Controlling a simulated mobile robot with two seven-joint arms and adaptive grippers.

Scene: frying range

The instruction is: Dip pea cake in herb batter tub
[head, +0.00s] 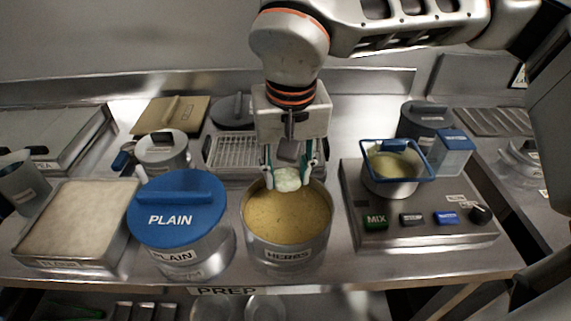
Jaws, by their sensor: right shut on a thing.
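My right gripper (288,178) points straight down over the herb batter tub (284,262), a round steel tub labelled HERBS and filled with yellowish batter. It is shut on the pea cake (287,180), a small pale green-white lump held between its fingertips. The cake is over the far part of the batter surface. I cannot tell whether its underside touches the batter. My left gripper is not in view.
A tub with a blue PLAIN lid (178,208) stands just left of the herb tub. A tray of pale flour-like stuff (78,220) is further left. At right is a mixer unit with buttons (420,236) and a blue-rimmed pot (392,170). A wire rack (235,152) lies behind.

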